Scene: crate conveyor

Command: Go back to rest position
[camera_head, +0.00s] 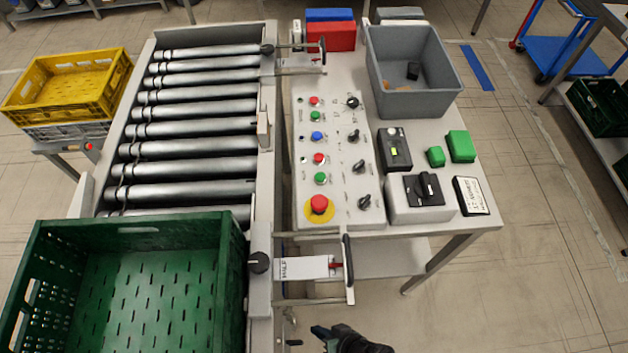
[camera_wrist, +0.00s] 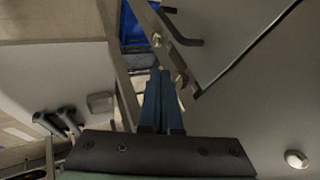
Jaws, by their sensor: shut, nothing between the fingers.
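My gripper (camera_head: 322,333) shows at the bottom edge of the head view, right of the roller conveyor and below the front of the control table. In the wrist view its two blue fingers (camera_wrist: 160,100) lie together, shut with nothing between them. The fingertips are close to a metal edge with a small bracket in the wrist view; I cannot tell whether they touch it. Most of my arm is outside the head view.
A green crate (camera_head: 236,275) sits on the near end of the roller conveyor (camera_head: 190,125). The control table (camera_head: 470,215) carries buttons and a grey bin (camera_head: 415,103). A black-handled lever (camera_head: 349,270) juts out just above my gripper. The floor at lower right is clear.

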